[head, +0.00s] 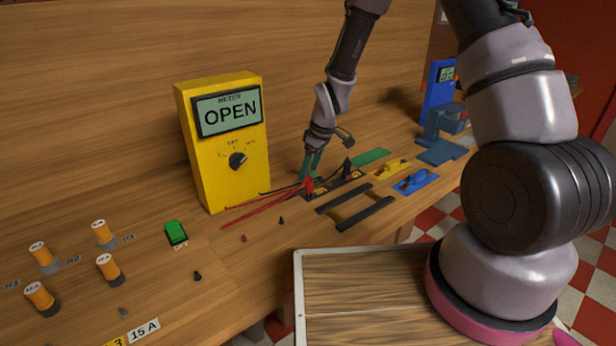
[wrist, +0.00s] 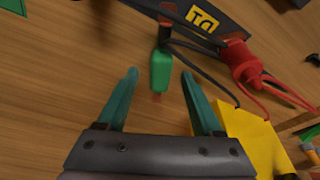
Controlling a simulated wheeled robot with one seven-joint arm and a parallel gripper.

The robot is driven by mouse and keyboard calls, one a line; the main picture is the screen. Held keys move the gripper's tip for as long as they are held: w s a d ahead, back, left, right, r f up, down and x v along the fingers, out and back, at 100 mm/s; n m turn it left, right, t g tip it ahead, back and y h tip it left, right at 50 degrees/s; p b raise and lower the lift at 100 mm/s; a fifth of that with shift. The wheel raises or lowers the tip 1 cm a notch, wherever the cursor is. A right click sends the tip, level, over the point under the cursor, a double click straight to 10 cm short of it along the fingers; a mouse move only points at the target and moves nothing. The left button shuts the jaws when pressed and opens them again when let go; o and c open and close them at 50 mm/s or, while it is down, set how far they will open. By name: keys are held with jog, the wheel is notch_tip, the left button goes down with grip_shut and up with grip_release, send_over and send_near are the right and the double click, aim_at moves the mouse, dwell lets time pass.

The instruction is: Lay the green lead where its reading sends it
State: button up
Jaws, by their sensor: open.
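The green lead (wrist: 162,70) shows in the wrist view as a small green body, with its far end by a dark strip. My gripper (wrist: 160,76) is open, its teal fingers either side of the lead's near part with gaps between. In the head view my gripper (head: 311,166) is low over the bench; the lead is hard to tell from the fingers there. The yellow meter (head: 230,150) reads OPEN. A green pad (head: 371,157) lies bare; a yellow pad (head: 378,175) and a blue pad (head: 402,189) each carry a part of their own colour.
A red probe (wrist: 243,62) with wires stands right of the green lead; in the head view it (head: 309,184) and a black probe (head: 347,167) stand close to my gripper. Orange cylinders (head: 39,296) and a green switch (head: 175,231) are left.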

jog(key=shift+a+f, duration=0.1)
jog(key=shift+f, duration=0.3)
grip_shut()
